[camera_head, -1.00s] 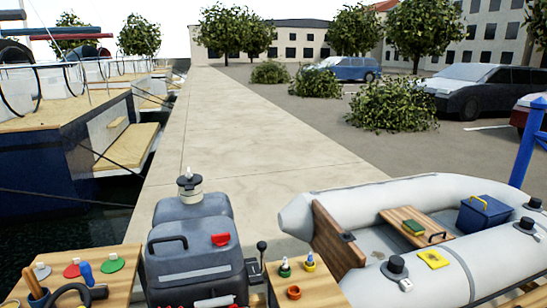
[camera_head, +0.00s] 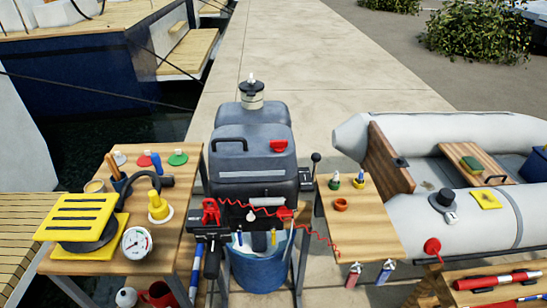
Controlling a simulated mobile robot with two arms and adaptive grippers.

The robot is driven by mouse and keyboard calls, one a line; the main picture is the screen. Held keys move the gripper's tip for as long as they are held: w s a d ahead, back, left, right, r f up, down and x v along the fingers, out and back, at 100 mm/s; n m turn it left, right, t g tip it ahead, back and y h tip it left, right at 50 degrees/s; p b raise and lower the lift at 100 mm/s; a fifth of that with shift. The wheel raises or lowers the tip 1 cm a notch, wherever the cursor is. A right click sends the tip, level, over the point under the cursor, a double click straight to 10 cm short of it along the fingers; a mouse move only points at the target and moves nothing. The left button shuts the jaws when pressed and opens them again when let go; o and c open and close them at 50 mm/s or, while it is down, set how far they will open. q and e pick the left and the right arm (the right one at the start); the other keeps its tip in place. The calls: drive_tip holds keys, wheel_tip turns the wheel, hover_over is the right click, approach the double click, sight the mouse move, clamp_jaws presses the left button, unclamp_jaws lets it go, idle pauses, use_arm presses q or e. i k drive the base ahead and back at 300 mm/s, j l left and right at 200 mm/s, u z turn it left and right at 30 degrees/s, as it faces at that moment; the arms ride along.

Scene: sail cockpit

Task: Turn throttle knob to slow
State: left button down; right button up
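A grey outboard motor (camera_head: 255,170) stands upright in the middle, with a red part (camera_head: 279,145) on its cowl. A black lever with a round knob (camera_head: 316,158) rises at its right side. Low on its front, a black handle (camera_head: 212,235) with a red clip (camera_head: 211,211) points toward me. A red coiled cord (camera_head: 320,239) runs across the front. I cannot tell which part is the throttle knob, and no slow marking is legible. Neither of my grippers shows in the head view.
A left wooden table (camera_head: 105,268) holds a yellow pump (camera_head: 75,218), a gauge (camera_head: 136,243) and tools. A small right table (camera_head: 375,235) holds little bottles and an orange cup (camera_head: 340,204). A blue bucket (camera_head: 258,273) is below the motor. A grey dinghy (camera_head: 440,130) lies at right.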

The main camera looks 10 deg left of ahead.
sight(212, 266)
drive_tip(key=u, duration=1)
